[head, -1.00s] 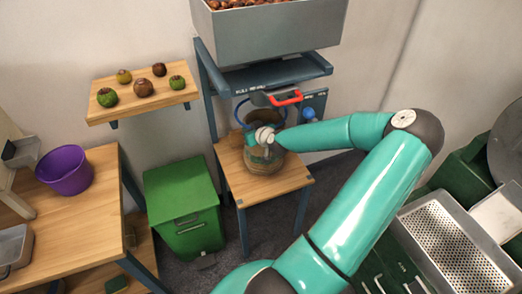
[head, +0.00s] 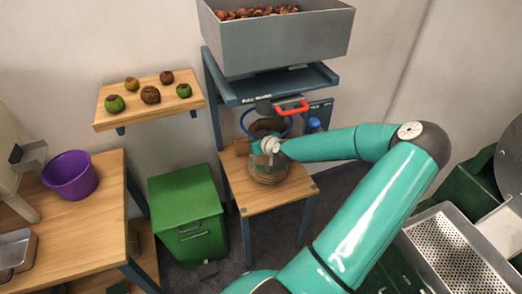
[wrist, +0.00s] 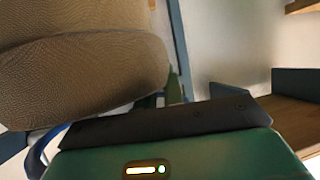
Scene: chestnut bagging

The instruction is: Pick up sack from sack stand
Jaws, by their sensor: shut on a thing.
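The sack (head: 268,172) is brown woven cloth and stands on the wooden stand (head: 240,195) under the grey hopper. It also fills the upper left of the wrist view (wrist: 80,75), close to my gripper. My gripper (head: 265,146) is at the sack's upper part and is shut on it. The fingertips are partly hidden by the wrist in the head view, and the wrist view shows mainly the gripper's green body. A blue ring (head: 246,124) shows behind the sack's top.
A grey hopper (head: 280,38) full of chestnuts hangs above, with a red handle (head: 292,108) close over my gripper. A green bin (head: 187,215) stands left of the stand. A purple bucket (head: 70,178) is on the left table. A perforated metal tray (head: 455,250) lies at right.

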